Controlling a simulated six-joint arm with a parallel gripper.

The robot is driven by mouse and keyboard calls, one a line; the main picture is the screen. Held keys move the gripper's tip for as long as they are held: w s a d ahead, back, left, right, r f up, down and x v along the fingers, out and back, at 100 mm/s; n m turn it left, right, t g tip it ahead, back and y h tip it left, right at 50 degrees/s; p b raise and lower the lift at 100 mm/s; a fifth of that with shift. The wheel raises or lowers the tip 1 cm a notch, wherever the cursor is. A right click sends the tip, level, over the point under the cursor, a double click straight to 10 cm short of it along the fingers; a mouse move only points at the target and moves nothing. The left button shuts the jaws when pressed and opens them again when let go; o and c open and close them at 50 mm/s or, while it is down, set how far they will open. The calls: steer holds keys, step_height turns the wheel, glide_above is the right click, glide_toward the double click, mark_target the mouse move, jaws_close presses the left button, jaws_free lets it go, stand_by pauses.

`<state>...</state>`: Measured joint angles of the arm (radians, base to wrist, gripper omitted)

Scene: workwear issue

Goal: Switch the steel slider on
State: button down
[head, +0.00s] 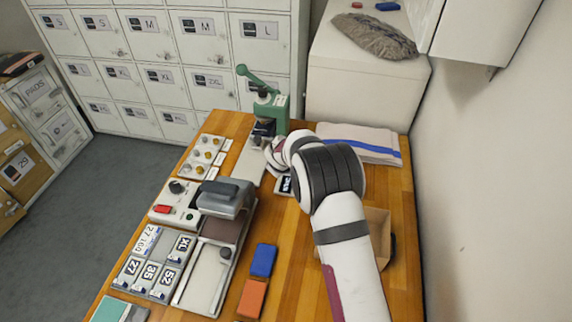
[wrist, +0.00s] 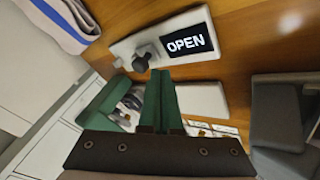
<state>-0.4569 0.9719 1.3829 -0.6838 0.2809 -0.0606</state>
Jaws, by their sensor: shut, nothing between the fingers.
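A pale plate (wrist: 190,22) lies on the wooden table in the wrist view, with a dark grey knob (wrist: 142,63) at one end and a black OPEN sign at the other. I take it for the steel slider. My gripper (wrist: 160,72) has its two green fingers together with nothing between them. The fingertips appear right beside the knob; I cannot tell whether they touch it. In the head view part of the sign (head: 285,185) shows beside my arm, which hides most of the plate.
A green hand press (head: 268,108) stands just behind, close to my wrist. A folded cloth with a blue stripe (head: 360,140) lies to the right. A grey hinged machine (head: 225,195), number plates (head: 155,262) and blue and orange blocks (head: 263,260) are at the left and front.

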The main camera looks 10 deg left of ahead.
steer(key=shift+w+d, duration=0.25)
steer(key=shift+w, duration=0.25)
steer(key=shift+w, duration=1.6)
steer(key=s, duration=0.1)
steer(key=s+a, duration=0.2)
steer(key=shift+s+r, duration=0.3)
steer(key=v, duration=1)
